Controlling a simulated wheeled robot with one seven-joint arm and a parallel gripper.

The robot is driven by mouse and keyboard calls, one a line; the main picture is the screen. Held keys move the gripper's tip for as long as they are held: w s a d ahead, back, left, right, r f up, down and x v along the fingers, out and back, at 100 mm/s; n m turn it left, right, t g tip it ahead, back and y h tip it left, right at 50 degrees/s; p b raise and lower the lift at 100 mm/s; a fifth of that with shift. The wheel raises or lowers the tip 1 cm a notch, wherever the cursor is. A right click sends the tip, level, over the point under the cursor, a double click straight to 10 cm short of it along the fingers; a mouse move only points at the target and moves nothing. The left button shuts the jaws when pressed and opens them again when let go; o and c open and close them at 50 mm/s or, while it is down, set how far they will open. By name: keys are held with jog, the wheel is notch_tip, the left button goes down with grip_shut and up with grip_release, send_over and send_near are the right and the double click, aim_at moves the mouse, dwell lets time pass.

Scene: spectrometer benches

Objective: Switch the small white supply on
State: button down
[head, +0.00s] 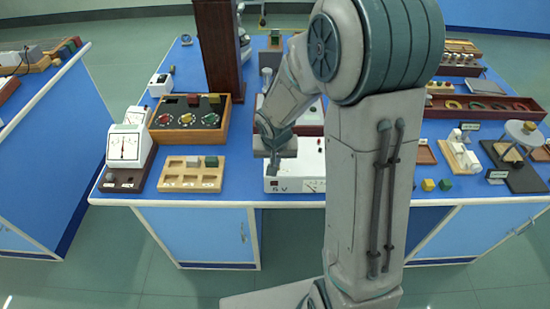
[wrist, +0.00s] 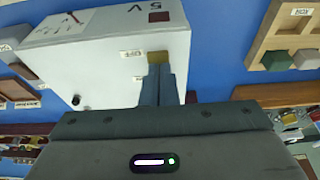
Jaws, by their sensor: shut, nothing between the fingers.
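The small white supply (head: 308,165) stands near the front edge of the blue bench, marked "5 V", with a small meter on its front. In the wrist view its white case (wrist: 95,55) fills the upper left, with a dark knob (wrist: 76,100) and small labels. My gripper (head: 273,168) points down at the supply's left part. In the wrist view my gripper's shut fingers (wrist: 160,80) are empty and reach over the case beside the labels. A brass-coloured piece (wrist: 158,57) shows at their tips; I cannot tell whether they touch it. The switch's position is not readable.
A wooden sorting tray (head: 190,185) lies left of the supply, with a box of round dials (head: 190,118) behind it. A white meter (head: 127,145) stands further left. A dark red column (head: 220,50) rises behind.

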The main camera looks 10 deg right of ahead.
jog(key=p+v, duration=0.2)
jog(key=v, duration=0.1)
jog(key=p+v, duration=0.1)
jog(key=shift+w+d+r, duration=0.1)
jog(key=shift+w+r, duration=0.2)
jog(key=shift+r, duration=0.1)
jog(key=b+v, duration=0.1)
jog(key=v, duration=0.8)
jog(key=shift+s, duration=0.45)
jog(key=s+d+r+n, duration=0.1)
jog(key=s+r, duration=0.1)
jog(key=s, duration=0.6)
jog(key=s+d+r+n, duration=0.1)
jog(key=s+d+r, duration=0.1)
jog(key=s, duration=0.6)
jog(key=shift+r+n+y, duration=0.3)
jog(key=shift+r+y, duration=0.1)
jog(key=shift+r, duration=0.15)
jog(key=shift+s, duration=0.15)
